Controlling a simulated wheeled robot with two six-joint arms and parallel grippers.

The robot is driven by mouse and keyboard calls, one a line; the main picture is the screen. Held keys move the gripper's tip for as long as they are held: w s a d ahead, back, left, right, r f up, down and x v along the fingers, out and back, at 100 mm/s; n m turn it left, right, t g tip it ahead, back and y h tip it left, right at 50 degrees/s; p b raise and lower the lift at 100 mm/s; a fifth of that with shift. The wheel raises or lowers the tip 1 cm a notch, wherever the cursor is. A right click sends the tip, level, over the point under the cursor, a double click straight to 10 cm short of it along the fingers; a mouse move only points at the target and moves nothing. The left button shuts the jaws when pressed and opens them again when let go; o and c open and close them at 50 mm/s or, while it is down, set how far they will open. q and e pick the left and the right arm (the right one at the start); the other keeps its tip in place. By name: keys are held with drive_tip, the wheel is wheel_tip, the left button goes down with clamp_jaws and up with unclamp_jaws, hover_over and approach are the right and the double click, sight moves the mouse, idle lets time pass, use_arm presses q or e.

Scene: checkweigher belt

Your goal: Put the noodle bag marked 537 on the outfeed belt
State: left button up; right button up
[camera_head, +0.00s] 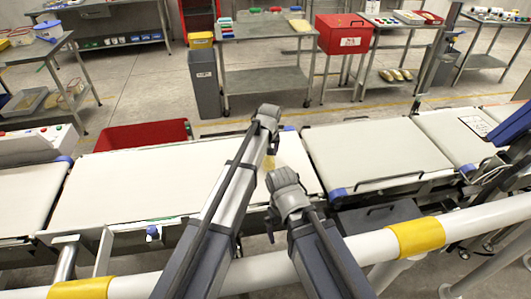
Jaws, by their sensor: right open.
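A small patch of yellow (268,163), possibly part of a noodle bag, shows just below my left gripper (269,140), over the right part of the long middle belt (130,185). Most of it is hidden by my gripper and arm, and no number can be read. The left gripper points down and its fingers are too small and covered to judge. My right gripper (285,190) is lower and nearer, above the front edge of the same belt; it is open, with nothing seen in it. Another white belt (370,150) lies to the right; no label shows which is the outfeed.
A white rail with yellow bands (415,237) runs across the front. A red bin (140,134) stands behind the middle belt. More belt (30,190) lies at the left and another section (455,135) at far right. The right-hand belt surface is clear. Tables stand behind.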

use_arm(q)
drive_tip(key=shift+o, duration=1.4)
drive_tip(key=shift+r, duration=0.1)
drive_tip(key=p+v, duration=1.2)
drive_tip(key=shift+w, duration=0.1)
drive_tip(key=b+x, duration=1.2)
drive_tip(key=shift+r, duration=0.1)
